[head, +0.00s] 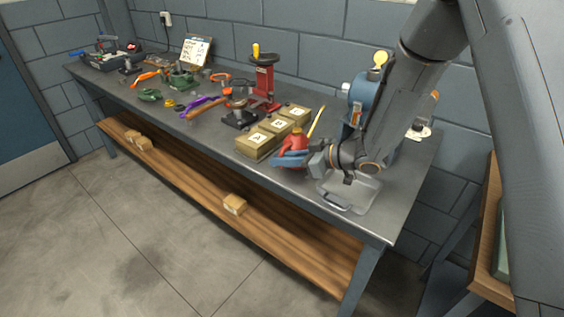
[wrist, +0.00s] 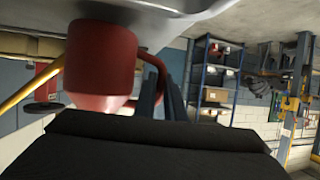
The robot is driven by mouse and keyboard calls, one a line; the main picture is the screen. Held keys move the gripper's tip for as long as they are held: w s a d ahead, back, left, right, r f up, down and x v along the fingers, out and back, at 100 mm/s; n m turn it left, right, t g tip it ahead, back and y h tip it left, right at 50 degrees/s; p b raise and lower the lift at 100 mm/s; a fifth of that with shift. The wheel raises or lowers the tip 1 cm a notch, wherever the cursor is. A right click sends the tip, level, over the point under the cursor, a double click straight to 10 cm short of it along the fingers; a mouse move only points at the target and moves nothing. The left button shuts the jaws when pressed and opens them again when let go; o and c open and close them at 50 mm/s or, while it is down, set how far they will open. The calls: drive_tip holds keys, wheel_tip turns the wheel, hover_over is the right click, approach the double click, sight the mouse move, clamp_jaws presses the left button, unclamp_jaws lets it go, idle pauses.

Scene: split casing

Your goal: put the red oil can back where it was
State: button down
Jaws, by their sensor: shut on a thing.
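The red oil can (head: 294,142) is at the right part of the workbench, in front of the labelled boxes, with its thin yellow spout (head: 316,122) pointing up and to the right. My gripper (head: 292,158) comes in from the right and is shut on the can. In the wrist view the can's red body (wrist: 101,60) fills the upper left, with its loop handle at its right side by the gripper fingers. The fingers' exact contact and the can's underside are partly hidden, so I cannot tell whether it touches the bench.
Three tan boxes, with box A (head: 258,146) in front, stand close behind and left of the can. A clear tray (head: 348,194) lies below my wrist at the bench's front edge. A red press (head: 264,85) and scattered tools stand farther left.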

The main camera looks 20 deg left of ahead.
drive_tip(key=shift+f, duration=0.65)
drive_tip(key=c, duration=1.8)
unclamp_jaws()
drive_tip(key=shift+f, duration=0.15)
